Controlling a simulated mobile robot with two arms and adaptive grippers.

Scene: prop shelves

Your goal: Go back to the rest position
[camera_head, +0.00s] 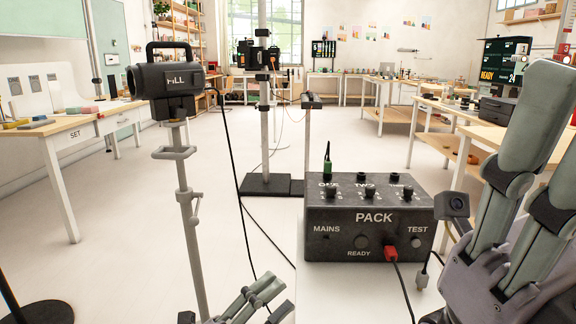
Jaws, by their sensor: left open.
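My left gripper (277,297) shows small at the bottom middle, below and left of the black PACK box (330,222). Its fingers are apart, with nothing seen between them. The lower part of it is cut off by the frame edge. My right gripper (545,165) is large and close at the right edge, with its fingers pointing up. One finger is partly cut off by the edge, and I cannot tell how far apart its fingers are. No held thing shows in it.
A black FILL lamp (165,85) on a grey stand is at left. A red plug (391,254) sits in the PACK's front, a green one (327,167) on top. A SET table (60,135) is left, benches (455,135) right. The floor between is open, with cables.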

